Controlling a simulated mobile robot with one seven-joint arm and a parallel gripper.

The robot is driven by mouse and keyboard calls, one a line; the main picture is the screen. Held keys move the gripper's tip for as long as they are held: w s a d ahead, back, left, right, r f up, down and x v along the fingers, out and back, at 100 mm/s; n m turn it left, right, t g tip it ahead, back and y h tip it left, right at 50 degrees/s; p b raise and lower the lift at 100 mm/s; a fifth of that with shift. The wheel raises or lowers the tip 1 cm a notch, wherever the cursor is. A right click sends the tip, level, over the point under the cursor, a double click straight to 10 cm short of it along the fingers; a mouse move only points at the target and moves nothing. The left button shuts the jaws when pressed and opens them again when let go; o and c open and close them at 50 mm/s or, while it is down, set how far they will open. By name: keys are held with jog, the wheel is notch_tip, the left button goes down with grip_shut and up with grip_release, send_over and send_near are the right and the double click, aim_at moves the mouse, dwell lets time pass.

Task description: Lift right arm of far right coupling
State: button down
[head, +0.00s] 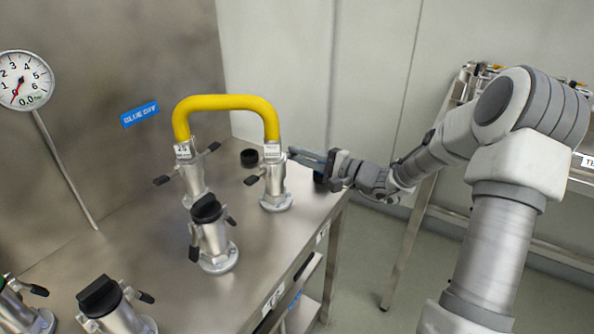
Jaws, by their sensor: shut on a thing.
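The far right coupling (273,186) is a metal fitting standing upright on the steel bench, with one end of a yellow hose (228,101) in its top. Its left arm (252,180) is dark-tipped and angled down to the left. My gripper (293,154) reaches in from the right, its fingers close against the coupling's right side near the top. It is shut on the coupling's right arm, which is mostly hidden by the fingers, so its exact angle cannot be told.
Another coupling (193,178) holds the hose's other end. A black-capped coupling (213,240) stands in front, with more at lower left. A black cap (249,157) lies behind. A gauge (24,80) stands at left. A second table (460,120) is at right; floor between is clear.

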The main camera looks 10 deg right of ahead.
jog(key=shift+d+r+n+b, duration=0.1)
jog(key=shift+r+n+b, duration=0.45)
jog(key=shift+n+b, duration=0.85)
jog(key=shift+d+r+n+b, duration=0.1)
jog(key=shift+r+n+b, duration=0.45)
jog(key=shift+n+b, duration=0.85)
jog(key=shift+w+r, duration=0.1)
jog(key=c, duration=1.2)
grip_release()
jog(key=p+v, duration=0.3)
jog(key=v, duration=1.4)
jog(key=shift+d, duration=0.1)
